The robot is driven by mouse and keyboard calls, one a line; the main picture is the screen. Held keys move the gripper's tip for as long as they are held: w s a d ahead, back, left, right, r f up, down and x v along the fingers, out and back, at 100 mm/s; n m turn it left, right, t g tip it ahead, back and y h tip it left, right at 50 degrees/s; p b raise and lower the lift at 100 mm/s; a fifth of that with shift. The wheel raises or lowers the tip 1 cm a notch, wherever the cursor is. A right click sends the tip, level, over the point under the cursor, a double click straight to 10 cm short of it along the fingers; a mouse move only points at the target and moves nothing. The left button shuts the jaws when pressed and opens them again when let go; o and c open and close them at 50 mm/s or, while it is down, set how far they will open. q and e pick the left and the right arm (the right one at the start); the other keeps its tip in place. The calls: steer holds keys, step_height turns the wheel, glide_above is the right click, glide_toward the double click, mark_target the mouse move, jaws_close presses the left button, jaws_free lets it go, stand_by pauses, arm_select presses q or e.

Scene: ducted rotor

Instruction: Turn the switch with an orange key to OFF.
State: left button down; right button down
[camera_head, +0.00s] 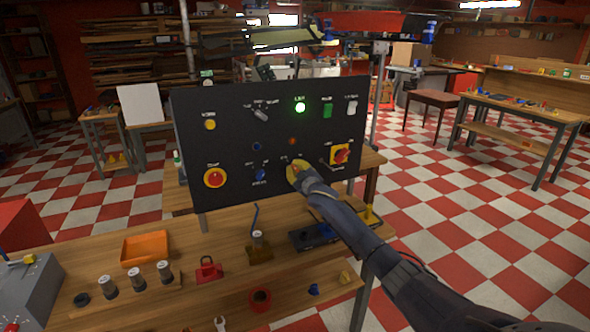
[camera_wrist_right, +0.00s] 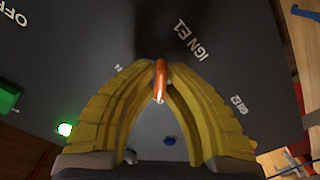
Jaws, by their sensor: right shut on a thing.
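A dark control panel (camera_head: 225,135) stands upright at the back of the workbench. My right gripper (camera_head: 294,170) is at its lower middle, with its yellow fingers against the face of the panel. In the right wrist view the yellow fingers (camera_wrist_right: 160,72) are closed on an orange key (camera_wrist_right: 160,80), with the label "IGN E1" (camera_wrist_right: 193,40) beside it. The key stands out from the panel, and its base is partly hidden by the fingers. My left gripper is not in view.
A lit green lamp (camera_head: 300,107), a red-and-yellow rotary switch (camera_head: 341,154), a red stop button (camera_head: 214,178) and a blue knob (camera_head: 260,175) share the panel. An orange tray (camera_head: 145,248) and a red padlock (camera_head: 208,270) lie on the bench (camera_head: 105,260) below.

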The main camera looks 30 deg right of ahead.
stand_by(0.4)
steer(key=c, duration=1.5)
jaws_free()
steer(key=shift+s+a, duration=0.3)
steer(key=shift+s, duration=1.65)
steer(key=shift+s+a, duration=0.3)
steer(key=shift+s, duration=1.7)
steer(key=shift+s+a, duration=0.3)
steer(key=shift+s, duration=1.65)
